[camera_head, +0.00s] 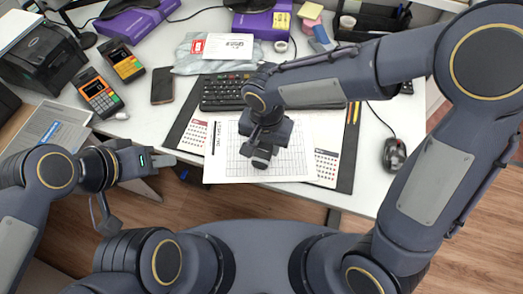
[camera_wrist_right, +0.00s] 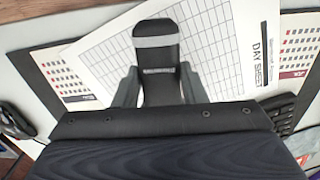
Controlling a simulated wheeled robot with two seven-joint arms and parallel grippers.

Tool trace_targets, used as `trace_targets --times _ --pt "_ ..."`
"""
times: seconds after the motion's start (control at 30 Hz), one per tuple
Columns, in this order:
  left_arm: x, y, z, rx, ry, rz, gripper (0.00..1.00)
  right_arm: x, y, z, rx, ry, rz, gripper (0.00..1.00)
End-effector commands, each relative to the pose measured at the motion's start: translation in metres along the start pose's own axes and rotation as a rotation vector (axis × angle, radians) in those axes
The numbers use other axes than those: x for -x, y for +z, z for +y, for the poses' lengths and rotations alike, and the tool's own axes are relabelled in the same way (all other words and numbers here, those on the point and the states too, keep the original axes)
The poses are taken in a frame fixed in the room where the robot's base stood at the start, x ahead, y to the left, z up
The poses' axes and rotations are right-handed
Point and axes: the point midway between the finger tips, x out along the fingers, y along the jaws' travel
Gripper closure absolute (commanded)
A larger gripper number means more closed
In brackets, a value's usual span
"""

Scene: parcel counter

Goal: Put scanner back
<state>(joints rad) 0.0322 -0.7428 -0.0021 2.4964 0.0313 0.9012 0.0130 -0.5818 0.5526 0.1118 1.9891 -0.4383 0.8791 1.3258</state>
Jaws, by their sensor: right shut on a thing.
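The scanner, dark with a light grey band, is between the fingers of my right gripper in the right wrist view (camera_wrist_right: 158,58). In the head view my right gripper (camera_head: 265,143) points down over the white day sheet (camera_head: 225,165), with the dark scanner (camera_head: 262,157) at its tips. My right gripper is shut on the scanner, which appears to be above the sheet; the exact gap cannot be told. My left gripper (camera_head: 163,160) is at the front left edge of the counter, away from the scanner; its finger opening is unclear. A black stand-like thing (camera_head: 82,38) is at the back left.
A keyboard (camera_head: 222,93) lies behind the sheet, and a mouse (camera_head: 394,154) is at the right. Card terminals (camera_head: 99,93), a phone (camera_head: 162,86) and a black printer (camera_head: 42,57) are at the left. A grey parcel bag (camera_head: 190,62) and purple boxes (camera_head: 262,24) are at the back.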

Motion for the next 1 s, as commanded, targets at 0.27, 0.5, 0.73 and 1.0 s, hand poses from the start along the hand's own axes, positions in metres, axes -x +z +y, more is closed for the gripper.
trace_targets --times 0.27,0.5,0.73,1.0 --pt "-0.003 0.001 -0.001 0.000 0.000 0.000 0.64 -0.021 0.001 -0.011 0.000 0.001 -0.001 0.90" --pt "-0.004 0.002 -0.002 0.000 0.000 0.000 0.64 -0.043 0.001 -0.010 0.000 -0.001 0.001 0.90" --pt "-0.007 0.003 -0.003 0.000 0.000 0.000 0.64 -0.044 0.001 -0.010 0.000 -0.002 0.001 0.90" --pt "-0.007 0.004 -0.003 0.000 0.000 0.000 0.64 -0.045 0.001 -0.010 0.000 -0.001 0.000 0.41"
